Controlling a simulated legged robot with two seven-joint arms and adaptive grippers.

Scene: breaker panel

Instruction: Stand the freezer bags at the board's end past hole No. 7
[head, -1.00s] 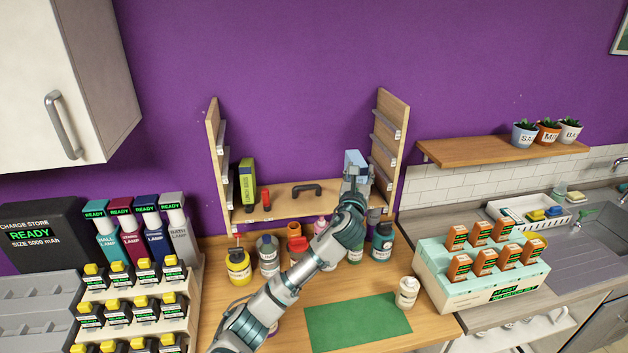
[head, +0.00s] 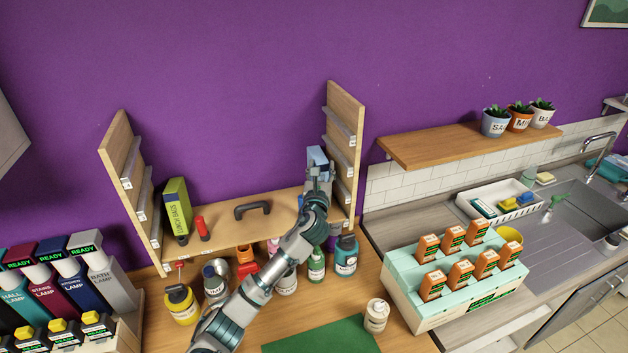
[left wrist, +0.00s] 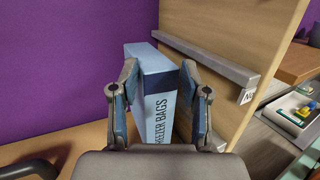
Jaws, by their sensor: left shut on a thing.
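The pale blue freezer bags box (head: 317,157) is upright at the right end of the wooden board (head: 222,224), beside the right side panel (head: 343,118). My left gripper (head: 318,176) is shut on it. In the left wrist view the freezer bags box (left wrist: 152,66) is between the two fingers (left wrist: 160,90), its label facing me. A narrow gap shows between the box and the panel. The box's foot is hidden, so I cannot tell whether it touches the board. Hole No. 7 cannot be made out. My right gripper is not in view.
A green lunch bags box (head: 177,207) stands at the board's left end, with a red-handled thing (head: 202,228) beside it. A black handle (head: 252,209) lies mid-board. Several bottles, including a teal one (head: 345,255), stand below. A white bottle (head: 376,315) stands near the green mat (head: 325,338).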

